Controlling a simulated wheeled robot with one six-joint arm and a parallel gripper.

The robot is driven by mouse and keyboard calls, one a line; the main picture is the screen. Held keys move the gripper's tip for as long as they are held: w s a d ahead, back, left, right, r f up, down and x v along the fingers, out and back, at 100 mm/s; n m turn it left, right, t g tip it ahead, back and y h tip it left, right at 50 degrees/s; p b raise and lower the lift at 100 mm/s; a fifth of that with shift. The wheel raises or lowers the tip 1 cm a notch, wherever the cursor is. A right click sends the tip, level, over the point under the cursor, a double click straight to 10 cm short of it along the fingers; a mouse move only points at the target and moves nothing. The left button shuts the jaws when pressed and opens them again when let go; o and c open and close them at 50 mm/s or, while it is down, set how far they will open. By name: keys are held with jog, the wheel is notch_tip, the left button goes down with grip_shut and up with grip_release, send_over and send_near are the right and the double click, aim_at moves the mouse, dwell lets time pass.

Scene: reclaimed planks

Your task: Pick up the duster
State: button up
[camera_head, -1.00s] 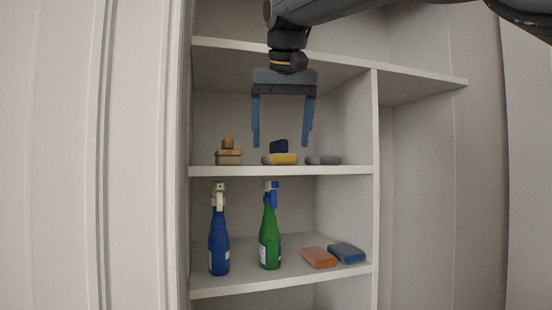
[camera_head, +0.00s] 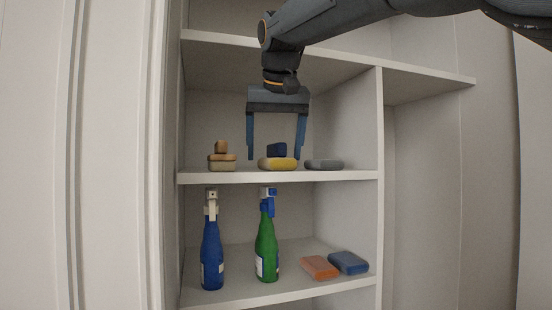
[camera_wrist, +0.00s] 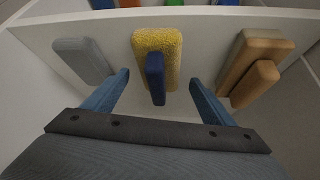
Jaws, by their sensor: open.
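A yellow, rough-textured pad with a dark blue grip on top, which looks like the duster (camera_head: 279,164), lies on the upper shelf. In the wrist view the duster (camera_wrist: 172,48) is at the centre, its blue grip pointing towards my gripper. My gripper (camera_head: 276,157) points down with its two blue fingers wide apart and empty. In the wrist view the fingertips of my gripper (camera_wrist: 160,78) are to either side of the duster, apart from it. The gap in height between fingertips and duster is hard to tell.
A wooden block with a smaller block on top (camera_head: 221,162) is left of the duster and a grey pad (camera_head: 324,164) right, both close. Below stand a blue bottle (camera_head: 212,255) and a green bottle (camera_head: 266,245), beside orange (camera_head: 320,267) and blue (camera_head: 348,262) blocks. A shelf board (camera_head: 300,58) is above.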

jog(key=shift+w+f, duration=0.2)
jog(key=shift+f, duration=0.15)
jog(key=shift+c, duration=0.3)
jog(key=c, duration=1.3)
jog(key=shift+r+b, duration=0.2)
jog(key=shift+b, duration=0.1)
jog(key=shift+s, duration=0.25)
jog(key=s+b, duration=0.1)
jog(key=s, duration=0.4)
jog(key=s+d+b, duration=0.1)
jog(key=s+b, duration=0.1)
jog(key=s, duration=0.4)
jog(key=s+b, duration=0.2)
jog(key=s, duration=0.4)
jog(key=shift+s+d+r, duration=0.1)
jog(key=shift+s+d, duration=0.1)
jog(key=shift+d, duration=0.05)
jog(key=shift+s, duration=0.1)
